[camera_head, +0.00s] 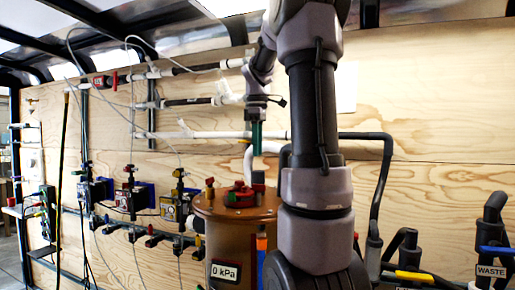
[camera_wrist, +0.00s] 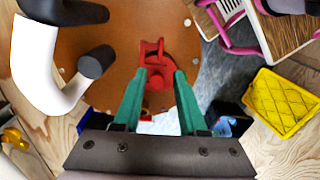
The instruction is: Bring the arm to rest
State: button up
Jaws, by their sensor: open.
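My arm is raised and bent, with its end pointing down. My gripper (camera_head: 257,138) hangs above the brown tank (camera_head: 212,235) in the head view, with clear height between it and the lid. In the wrist view its two green fingers (camera_wrist: 160,74) are spread apart with nothing between them. Below them, on the tank's round brown lid (camera_wrist: 115,75), is a red handle-like part (camera_wrist: 153,62). In the head view the red part (camera_head: 240,195) sits on top of the tank. My arm hides part of the tank's right side.
White and black pipes (camera_head: 205,135) run along the wooden wall behind the gripper. Several valves (camera_head: 130,195) line the wall at left. Black hoses and a WASTE label (camera_head: 491,271) are at right. The wrist view shows a yellow crate (camera_wrist: 283,100) on the floor.

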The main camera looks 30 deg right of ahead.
dwell(0.4)
jog(key=s+a+f+m+t+y, duration=0.1)
jog(key=s+a+f+m+t, duration=0.1)
jog(key=s+a+m, duration=0.4)
jog(key=s+a+f+m+t+y, duration=0.1)
jog(key=s+a+f+m+t, duration=0.2)
jog(key=s+a+m+t, duration=0.2)
jog(key=s+a+m, duration=0.2)
jog(key=s+a, duration=0.2)
jog(key=a, duration=0.2)
jog(key=shift+a+f, duration=0.15)
jog(key=shift+a, duration=0.15)
jog(key=shift+o, duration=0.3)
dwell(0.5)
